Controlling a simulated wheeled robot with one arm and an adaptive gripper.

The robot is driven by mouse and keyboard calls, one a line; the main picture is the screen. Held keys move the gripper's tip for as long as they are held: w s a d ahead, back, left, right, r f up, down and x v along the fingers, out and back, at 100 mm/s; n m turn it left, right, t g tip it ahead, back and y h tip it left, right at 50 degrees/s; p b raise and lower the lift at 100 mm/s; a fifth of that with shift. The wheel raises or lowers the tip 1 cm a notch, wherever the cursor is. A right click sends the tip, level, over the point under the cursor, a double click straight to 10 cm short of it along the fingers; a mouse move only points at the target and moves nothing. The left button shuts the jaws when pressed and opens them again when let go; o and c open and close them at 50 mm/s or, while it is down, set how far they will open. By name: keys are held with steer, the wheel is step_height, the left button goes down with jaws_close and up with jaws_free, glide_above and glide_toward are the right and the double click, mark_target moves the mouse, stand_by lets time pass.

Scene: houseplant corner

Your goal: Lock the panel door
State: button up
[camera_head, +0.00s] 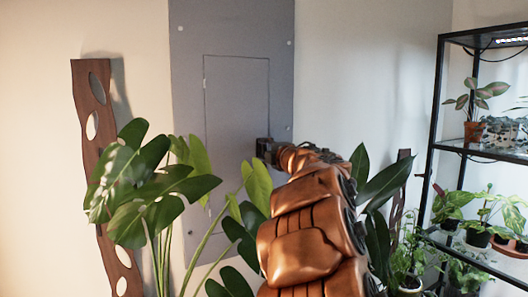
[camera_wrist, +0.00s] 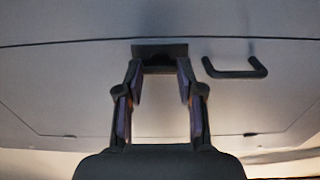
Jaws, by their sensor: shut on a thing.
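The grey panel door (camera_head: 236,100) is set in a tall grey wall panel (camera_head: 185,60). Its outline looks flush, with only a thin seam showing. In the wrist view the door (camera_wrist: 85,85) fills the middle below a long dark seam. My gripper (camera_head: 267,151) is at the door's right edge. In the wrist view my gripper (camera_wrist: 160,68) has its fingertips closed on a small dark latch block (camera_wrist: 160,48) that lies across the seam. A black bar handle (camera_wrist: 236,70) is on the door, just right of the fingers. The arm and gripper hide the latch in the head view.
A large-leaved plant (camera_head: 150,185) stands in front of the panel's lower part. A wavy wooden board (camera_head: 92,150) leans at left. A black shelf rack (camera_head: 438,120) with potted plants is at right. Leaves (camera_head: 375,180) stand close beside my arm.

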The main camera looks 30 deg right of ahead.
steer(key=o, duration=1.2)
steer(key=shift+c, duration=0.2)
steer(key=shift+s, duration=0.1)
steer(key=s+a, duration=0.1)
steer(key=s, duration=1)
steer(key=shift+s, duration=0.4)
